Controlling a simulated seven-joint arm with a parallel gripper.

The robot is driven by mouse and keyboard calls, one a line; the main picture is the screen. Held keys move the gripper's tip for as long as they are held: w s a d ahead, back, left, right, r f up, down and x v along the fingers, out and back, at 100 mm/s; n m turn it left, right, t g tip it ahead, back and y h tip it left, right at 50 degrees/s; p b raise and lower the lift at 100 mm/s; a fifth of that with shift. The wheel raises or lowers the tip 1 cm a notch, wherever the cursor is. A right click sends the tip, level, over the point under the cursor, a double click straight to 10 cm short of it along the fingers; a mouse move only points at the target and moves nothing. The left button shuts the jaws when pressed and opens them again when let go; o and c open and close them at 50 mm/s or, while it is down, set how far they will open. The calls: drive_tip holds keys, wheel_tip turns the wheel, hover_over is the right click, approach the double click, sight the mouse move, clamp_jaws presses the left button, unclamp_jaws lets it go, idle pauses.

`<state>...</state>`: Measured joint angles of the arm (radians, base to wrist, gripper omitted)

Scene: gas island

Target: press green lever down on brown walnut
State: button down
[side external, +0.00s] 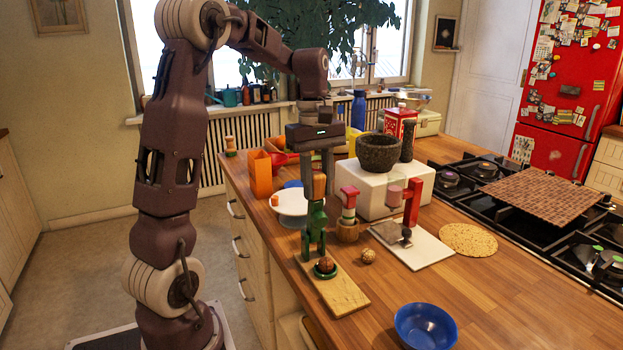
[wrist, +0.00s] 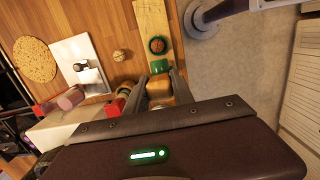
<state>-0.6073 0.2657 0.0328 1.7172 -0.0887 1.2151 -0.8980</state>
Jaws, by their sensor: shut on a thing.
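A brown walnut (side external: 326,264) sits in a round green cup (side external: 318,274) on a pale wooden board (side external: 347,299). In the wrist view the walnut (wrist: 157,45) shows from above inside the green ring. The green lever (side external: 316,219) stands upright behind the walnut, with a wooden top (side external: 319,183). My gripper (side external: 318,176) points down and is shut on that wooden top, one finger on each side. The wrist view shows the wooden piece (wrist: 159,89) between my fingers and a green part (wrist: 160,66) beyond it. The lever is apart from the walnut.
A loose tan ball-like nut (side external: 368,256) lies right of the board. A white slab with a red stand (side external: 412,203), a cork mat (side external: 468,240) and a blue bowl (side external: 425,327) lie around.

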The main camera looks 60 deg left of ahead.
drive_tip(key=d+f+y, duration=0.9)
drive_tip(key=d+y, duration=0.2)
drive_tip(key=y, duration=0.1)
drive_tip(key=shift+d+f, duration=0.15)
drive_tip(key=shift+d, duration=0.1)
idle(0.5)
drive_tip(key=c, duration=1.1)
unclamp_jaws()
drive_tip(key=v, duration=0.7)
drive_tip(key=shift+d+f, duration=0.1)
